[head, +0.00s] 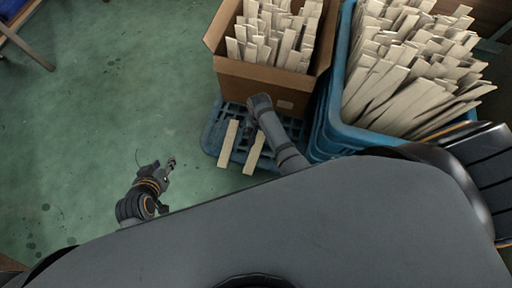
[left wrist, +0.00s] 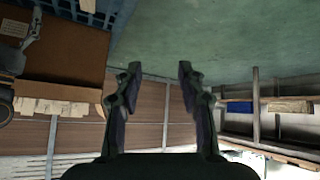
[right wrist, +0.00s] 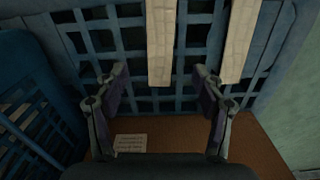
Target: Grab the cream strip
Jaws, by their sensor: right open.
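Two cream strips lie side by side on a blue slatted pallet (head: 213,137). The head view shows a left strip (head: 228,143) and a right strip (head: 254,153). In the right wrist view one strip (right wrist: 160,40) is in the middle, its near end in line with the gap between the fingers, and the other strip (right wrist: 239,38) is to the right. My left gripper (left wrist: 160,68) is open and empty, above the floor left of the pallet (head: 170,163).
A cardboard box (head: 262,82) full of cream strips stands on the pallet's far part. A blue crate (head: 345,110) heaped with strips is at the right. Green floor (head: 120,80) at the left is clear. A labelled box wall (right wrist: 180,140) is close below my right fingers.

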